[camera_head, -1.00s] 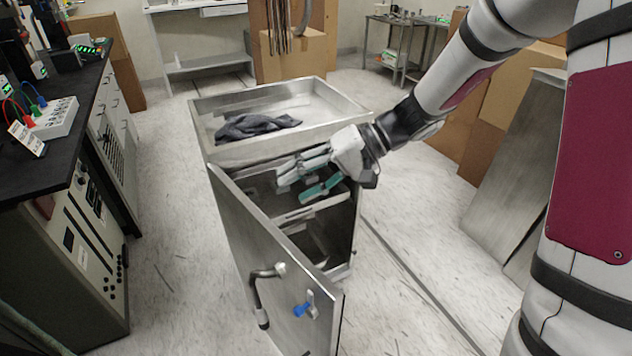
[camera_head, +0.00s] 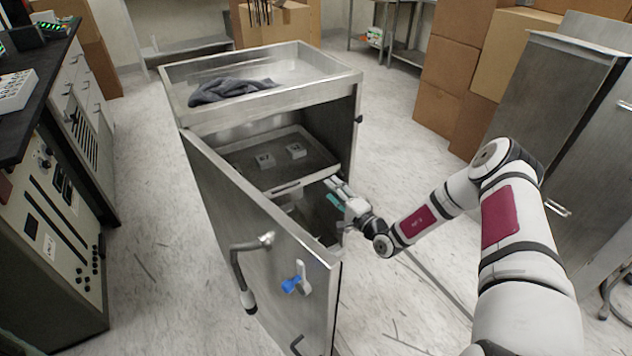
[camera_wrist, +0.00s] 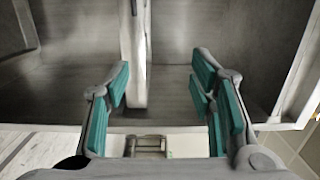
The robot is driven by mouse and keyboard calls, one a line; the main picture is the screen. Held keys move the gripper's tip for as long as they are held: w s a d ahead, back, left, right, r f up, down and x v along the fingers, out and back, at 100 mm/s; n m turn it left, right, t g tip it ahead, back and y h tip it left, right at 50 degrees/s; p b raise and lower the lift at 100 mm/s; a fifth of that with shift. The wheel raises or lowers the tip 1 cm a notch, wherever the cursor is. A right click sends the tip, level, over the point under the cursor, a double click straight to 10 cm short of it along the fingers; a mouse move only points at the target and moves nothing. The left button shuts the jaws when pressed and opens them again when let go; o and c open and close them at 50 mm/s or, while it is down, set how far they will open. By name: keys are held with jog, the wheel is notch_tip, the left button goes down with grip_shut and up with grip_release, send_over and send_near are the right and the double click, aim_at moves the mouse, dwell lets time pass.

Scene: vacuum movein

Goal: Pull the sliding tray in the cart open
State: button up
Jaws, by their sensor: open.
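The metal cart (camera_head: 300,108) stands in the middle with its front door (camera_head: 262,235) swung open. In the wrist view, the teal-padded fingers (camera_wrist: 160,78) are spread. A grey metal bar (camera_wrist: 138,55) shows between them, nearer the left finger; I cannot tell whether it touches.
A dark cloth (camera_head: 230,91) lies in the cart's top basin. A dark-topped bench (camera_head: 62,85) stands at the left, cardboard boxes (camera_head: 455,75) at the back right, and a metal cabinet (camera_head: 550,110) at the right.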

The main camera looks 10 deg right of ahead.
aim_at(317, 176)
notch_tip(317, 176, down, 4)
jog(key=d+m+h, duration=0.1)
jog(key=d+h, duration=0.1)
jog(key=shift+t, duration=0.3)
jog(key=b+x, duration=0.5)
jog(key=x, duration=0.8)
jog(key=shift+w+a, duration=0.3)
jog(key=shift+c, duration=0.6)
grip_shut()
jog(key=shift+r, duration=0.1)
